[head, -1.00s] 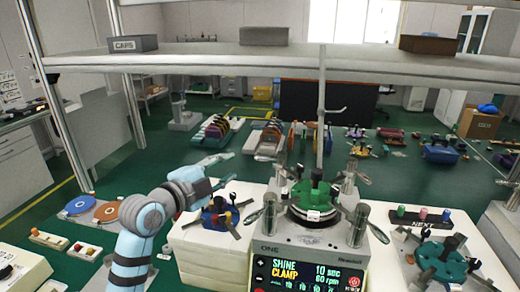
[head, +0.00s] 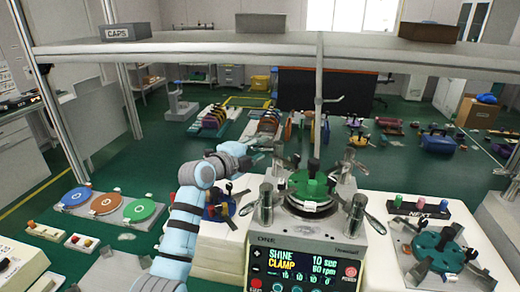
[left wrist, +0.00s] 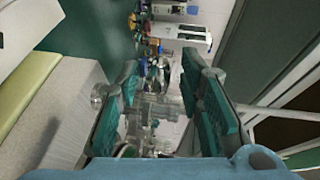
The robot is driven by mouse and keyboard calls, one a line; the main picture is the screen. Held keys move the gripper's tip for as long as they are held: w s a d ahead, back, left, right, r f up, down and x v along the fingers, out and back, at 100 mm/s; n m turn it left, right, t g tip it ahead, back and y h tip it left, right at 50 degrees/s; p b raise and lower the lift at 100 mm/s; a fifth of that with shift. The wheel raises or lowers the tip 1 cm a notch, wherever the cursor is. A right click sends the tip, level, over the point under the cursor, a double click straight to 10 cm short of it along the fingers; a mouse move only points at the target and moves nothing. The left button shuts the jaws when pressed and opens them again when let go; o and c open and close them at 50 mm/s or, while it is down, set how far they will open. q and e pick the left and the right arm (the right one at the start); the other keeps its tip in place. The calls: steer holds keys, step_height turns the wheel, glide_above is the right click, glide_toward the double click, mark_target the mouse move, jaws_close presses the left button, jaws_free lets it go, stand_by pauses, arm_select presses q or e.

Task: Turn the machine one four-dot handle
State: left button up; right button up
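Machine one (head: 305,245) is a grey box marked ONE with a lit panel reading SHINE, CLAMP, 10 sec. A green fixture (head: 311,186) sits on its round top. Metal posts with lever handles stand around it: front left (head: 266,203), front right (head: 357,212) and back right (head: 347,162). The dots on the handles are too small to tell apart. My left gripper (head: 268,147) is beyond the machine's back-left side. In the left wrist view its teal-padded fingers (left wrist: 160,82) are apart, with metal parts visible between and beyond them; contact is unclear. My right gripper is not seen.
A shelf (head: 180,48) with boxes spans above. A blue and purple fixture (head: 222,208) lies left of the machine. A teal fixture (head: 439,252) and a NEXT rack (head: 420,211) lie right. Coloured discs (head: 107,203) lie at far left.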

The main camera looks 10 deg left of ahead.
arm_select(q)
steer(key=shift+w+d, duration=0.1)
steer(key=shift+w, duration=0.25)
steer(key=shift+f, duration=0.1)
jaws_close()
